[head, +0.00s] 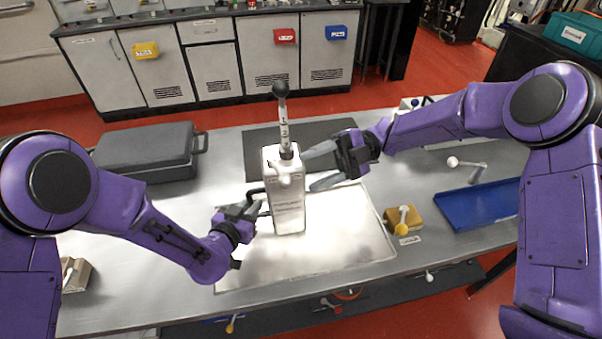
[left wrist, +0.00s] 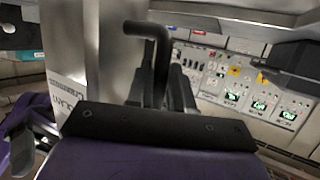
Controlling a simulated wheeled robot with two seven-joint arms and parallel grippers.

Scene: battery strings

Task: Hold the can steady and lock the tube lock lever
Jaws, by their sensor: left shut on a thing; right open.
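The can (head: 287,205), a tall white box-like can with printed text, stands upright on the bench's pale panel. A grey marked tube (head: 284,132) rises from its top and ends in a black knob (head: 280,90). I cannot clearly make out a separate lock lever. My left gripper (head: 258,203) is shut on the can's black handle at its left side. The left wrist view shows the bent handle (left wrist: 150,32) between the fingers, with the can (left wrist: 68,55) to the left. My right gripper (head: 312,169) is open beside the can's upper right side; whether it touches is unclear.
A grey case (head: 146,148) lies at the back left, and a dark mat (head: 262,148) lies behind the can. On the right are a yellow block with a handle (head: 403,219), a white-knobbed lever (head: 466,163) and a blue tray (head: 478,206). The panel's front is clear.

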